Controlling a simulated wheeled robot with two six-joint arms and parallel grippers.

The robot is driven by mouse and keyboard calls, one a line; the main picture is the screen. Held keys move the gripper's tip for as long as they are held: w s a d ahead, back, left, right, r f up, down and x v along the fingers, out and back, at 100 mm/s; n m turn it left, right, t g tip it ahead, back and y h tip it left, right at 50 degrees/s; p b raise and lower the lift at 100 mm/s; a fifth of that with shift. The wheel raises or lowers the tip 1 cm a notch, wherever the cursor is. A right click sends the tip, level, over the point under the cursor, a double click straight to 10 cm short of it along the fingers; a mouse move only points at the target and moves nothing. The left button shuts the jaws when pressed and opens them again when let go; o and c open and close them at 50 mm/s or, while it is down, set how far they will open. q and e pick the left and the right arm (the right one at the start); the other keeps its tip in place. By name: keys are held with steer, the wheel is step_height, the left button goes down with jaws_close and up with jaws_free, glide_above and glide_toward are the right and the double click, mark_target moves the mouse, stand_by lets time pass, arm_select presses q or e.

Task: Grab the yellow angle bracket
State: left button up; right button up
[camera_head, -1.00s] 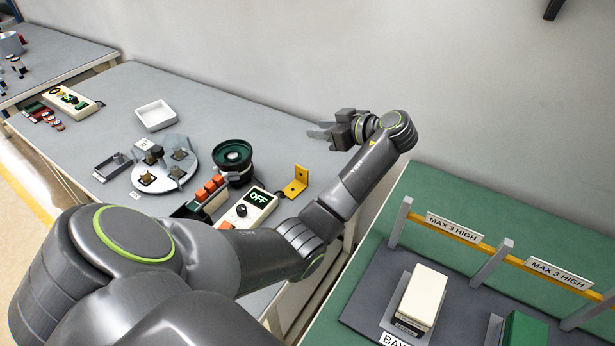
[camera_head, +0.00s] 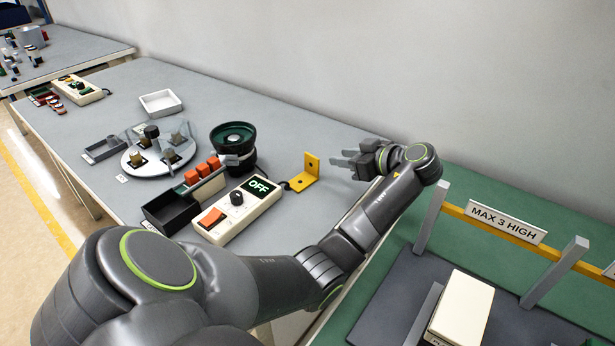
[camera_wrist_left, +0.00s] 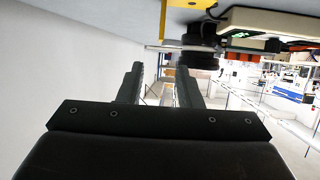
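The yellow angle bracket (camera_head: 307,172) stands on the grey table, right of the control box. One plate is upright and one lies flat. My left gripper (camera_head: 345,157) is open and empty, to the right of the bracket and apart from it. In the left wrist view the gripper's two fingers (camera_wrist_left: 160,85) are spread with nothing between them. A yellow strip of the bracket (camera_wrist_left: 168,14) shows at the top edge of that view, beyond the fingers. My right gripper is not in view.
The control box reading OFF (camera_head: 238,206) and the green-topped bowl feeder (camera_head: 233,141) stand left of the bracket. A round disc with fixtures (camera_head: 140,168) and a white tray (camera_head: 161,103) lie farther left. A yellow rail (camera_head: 470,226) is at right.

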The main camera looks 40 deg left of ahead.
mark_target(312, 158)
arm_select(q)
steer(key=p+x, duration=0.1)
steer(key=x, duration=0.5)
steer(key=shift+a+f, duration=0.25)
steer(key=shift+a, duration=0.05)
steer(key=shift+f+p+x, duration=0.2)
steer(key=shift+x, duration=1.2)
steer(key=shift+f+p+x, duration=0.15)
steer(key=shift+p+x, duration=0.05)
steer(key=shift+x, duration=1.15)
steer(key=shift+s+d, duration=0.1)
steer(key=shift+d, duration=0.1)
jaws_close()
